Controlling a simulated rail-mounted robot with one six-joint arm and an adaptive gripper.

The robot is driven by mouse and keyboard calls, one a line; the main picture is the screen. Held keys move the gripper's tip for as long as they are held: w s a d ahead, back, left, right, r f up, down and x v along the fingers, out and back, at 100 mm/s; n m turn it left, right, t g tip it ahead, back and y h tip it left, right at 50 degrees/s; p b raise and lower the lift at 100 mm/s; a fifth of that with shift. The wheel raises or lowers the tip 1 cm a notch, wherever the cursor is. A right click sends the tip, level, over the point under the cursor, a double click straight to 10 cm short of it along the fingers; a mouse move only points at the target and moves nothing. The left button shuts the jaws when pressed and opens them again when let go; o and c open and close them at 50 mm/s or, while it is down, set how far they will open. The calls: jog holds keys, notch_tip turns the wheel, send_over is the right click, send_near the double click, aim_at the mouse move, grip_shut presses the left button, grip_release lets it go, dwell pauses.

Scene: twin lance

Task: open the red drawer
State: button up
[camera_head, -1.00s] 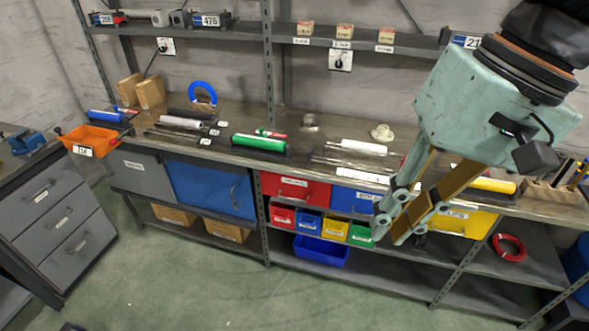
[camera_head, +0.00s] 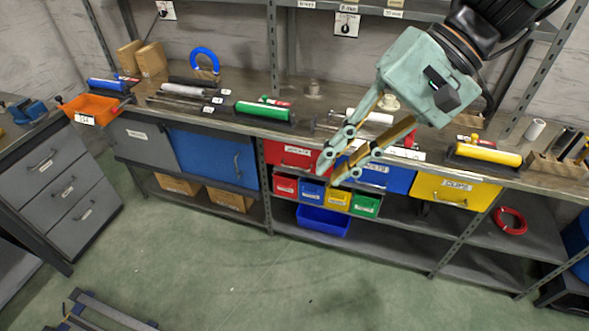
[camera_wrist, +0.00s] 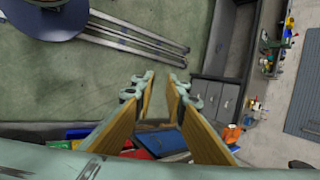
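The red drawer (camera_head: 283,157) is in the workbench front in the head view, left of the blue drawer (camera_head: 393,181) and above the small bins. It is closed flush with the bench, and a handle shows on its front. My gripper (camera_head: 326,178) is in front of the red drawer's right part in that view, and its fingers cover some of it. In the wrist view my gripper (camera_wrist: 160,82) has its two fingers apart with nothing between them. I cannot tell how far the fingertips are from the drawer.
A yellow drawer (camera_head: 440,193) is further right. Small red, blue, yellow and green bins sit below the red drawer, with a blue tub (camera_head: 322,221) under them. Tools and cylinders stand on the bench top (camera_head: 310,100). The green floor (camera_head: 230,285) in front is mostly clear.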

jog(key=w+a+f+m+t+y+b, duration=0.1)
jog(key=w+a+f+m+y, duration=0.25)
jog(key=w+f, duration=0.65)
jog(key=w+a+f+m+t+y+b, duration=0.15)
jog(key=w+a+f+y, duration=0.35)
jog(key=w, duration=0.9)
jog(key=w+d+f+m+t+h, duration=0.1)
jog(key=w+d+f+m+t, duration=0.15)
jog(key=w+f, duration=0.35)
jog(key=w+d+f+m+t, duration=0.1)
jog(key=w+d+f+t, duration=0.2)
jog(key=f, duration=0.6)
jog(key=m+t+h, duration=0.2)
jog(key=m, duration=0.1)
send_near(297, 169)
jog(key=f+v, duration=0.1)
jog(key=v, duration=0.1)
jog(key=shift+s+d+r, duration=0.2)
jog(key=shift+r, duration=0.2)
jog(key=shift+b+x, duration=1)
jog(key=shift+x, duration=5.9)
jog(key=shift+r, duration=0.15)
jog(key=shift+c, duration=0.3)
